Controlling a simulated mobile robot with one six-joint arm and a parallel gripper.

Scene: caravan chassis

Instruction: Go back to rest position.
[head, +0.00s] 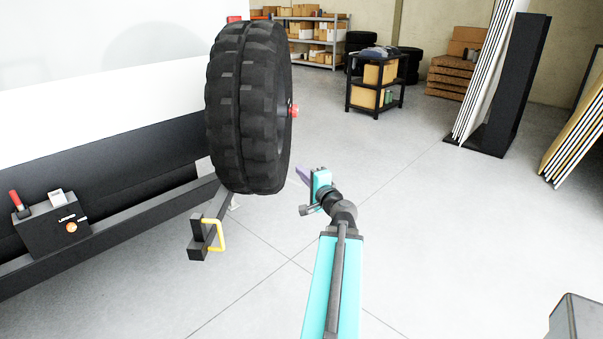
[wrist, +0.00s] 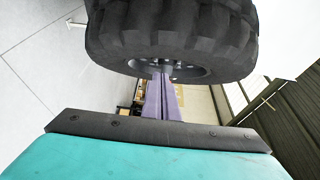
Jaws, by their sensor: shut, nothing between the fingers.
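My gripper (head: 301,176) is in the middle of the head view, at the end of my teal arm, just right of the lower part of a big black tire (head: 248,110). In the wrist view its purple fingers (wrist: 162,82) are together with nothing between them. They point towards the tire (wrist: 175,28), which fills the top of that view. I cannot tell whether the fingertips touch the tire.
The white caravan body (head: 110,100) with a black chassis rail stands at left. A control box (head: 52,232) with a red lever and a yellow handle (head: 217,235) are low on it. Shelves, a cart (head: 376,85) and panels stand behind.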

